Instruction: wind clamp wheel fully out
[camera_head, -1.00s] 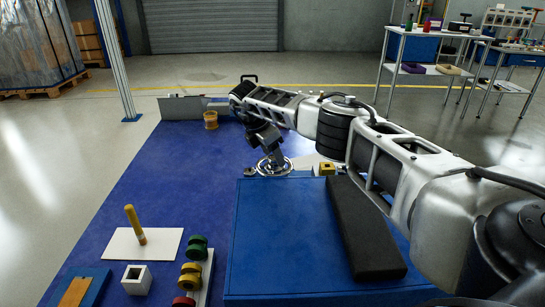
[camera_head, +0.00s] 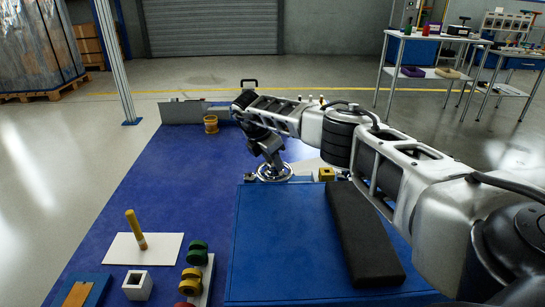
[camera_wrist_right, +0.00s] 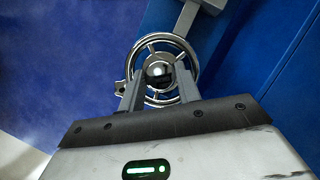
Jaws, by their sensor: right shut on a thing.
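The clamp wheel is a chrome spoked handwheel (camera_head: 274,172) beside the far left corner of the blue box. It also shows in the right wrist view (camera_wrist_right: 163,52), with a round shiny hub in its middle. My right gripper (camera_head: 270,163) reaches down over the wheel. In the right wrist view its two grey fingers (camera_wrist_right: 160,82) sit on either side of the hub, within the rim, and are shut on the wheel. The clamp's screw and body are mostly hidden under the wheel. My left gripper is not in view.
A large blue box (camera_head: 285,240) with a black pad (camera_head: 362,235) stands in front. A white board with a yellow peg (camera_head: 136,230), a white square block (camera_head: 137,283) and coloured spools (camera_head: 193,272) lie at the left.

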